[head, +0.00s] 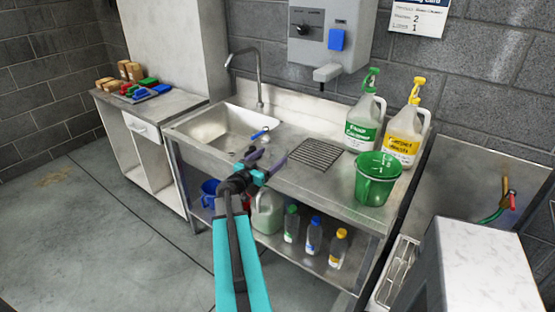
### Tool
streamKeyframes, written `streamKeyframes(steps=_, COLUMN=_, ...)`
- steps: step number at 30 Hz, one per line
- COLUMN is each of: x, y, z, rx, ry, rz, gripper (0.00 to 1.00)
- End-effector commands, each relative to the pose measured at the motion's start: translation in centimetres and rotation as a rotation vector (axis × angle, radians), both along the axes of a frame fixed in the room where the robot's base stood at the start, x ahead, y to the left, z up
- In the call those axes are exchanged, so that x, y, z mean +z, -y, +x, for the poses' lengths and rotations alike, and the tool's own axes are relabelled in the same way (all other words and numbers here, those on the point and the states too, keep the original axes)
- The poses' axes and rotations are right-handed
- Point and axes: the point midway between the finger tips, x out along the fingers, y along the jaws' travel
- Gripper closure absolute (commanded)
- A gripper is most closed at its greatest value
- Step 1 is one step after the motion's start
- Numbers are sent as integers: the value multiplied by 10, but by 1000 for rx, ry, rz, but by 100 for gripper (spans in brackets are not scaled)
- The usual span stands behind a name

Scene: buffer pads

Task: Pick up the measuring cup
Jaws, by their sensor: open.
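A green measuring cup (374,182) with a handle stands upright on the steel counter (309,185), at its right end. It is in front of two spray jugs. My gripper (264,157) is open and empty. It is over the front of the counter near the sink, left of the cup and apart from it. My teal arm (240,262) reaches up from the bottom of the view.
A green-labelled spray jug (362,124) and a yellow-labelled one (404,136) stand close behind the cup. A sink (222,124) with a faucet (259,82) is at left. A drain grate (317,154) lies mid-counter. Several bottles (313,235) sit on the lower shelf.

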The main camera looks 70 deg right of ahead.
Motion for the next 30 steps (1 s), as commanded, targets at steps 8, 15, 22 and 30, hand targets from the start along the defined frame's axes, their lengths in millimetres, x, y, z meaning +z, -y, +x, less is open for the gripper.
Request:
streamKeyframes(steps=8, x=0, y=1, z=-1, rx=0, ry=0, rz=0, gripper=22)
streamKeyframes(steps=15, x=1, y=6, z=-1, rx=0, ry=-1, rz=0, gripper=22)
streamKeyframes(steps=22, x=3, y=23, z=-5, rx=-1, ry=1, rz=2, gripper=22)
streamKeyframes(steps=30, x=3, y=46, z=-11, rx=0, ry=0, rz=1, gripper=22)
